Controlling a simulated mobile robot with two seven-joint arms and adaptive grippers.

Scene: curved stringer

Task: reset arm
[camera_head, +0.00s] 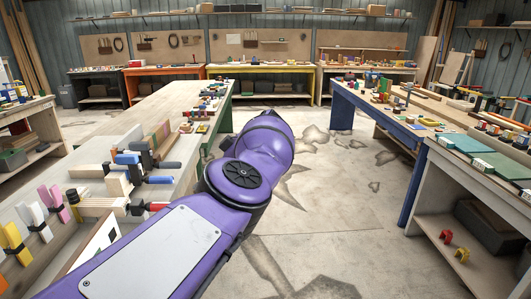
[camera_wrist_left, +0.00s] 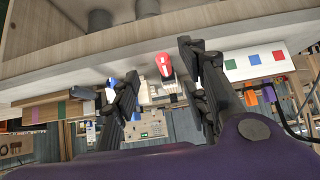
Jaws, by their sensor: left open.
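My left arm, purple, crosses the head view from the bottom left to the middle, over the aisle beside the left workbench (camera_head: 165,95). Its gripper is hidden in that view. In the left wrist view, my left gripper (camera_wrist_left: 158,68) has its two dark fingers spread wide apart. A red-handled object (camera_wrist_left: 164,65) shows in the gap, apparently beyond the fingers; no finger is seen closed on it. My right gripper is in neither view.
Clamps and blocks crowd the near left bench, with a blue-handled clamp (camera_head: 128,158) close to my arm. A blue-legged bench (camera_head: 345,95) and a bench with green boards (camera_head: 466,144) stand at right. The concrete floor (camera_head: 330,210) between is clear.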

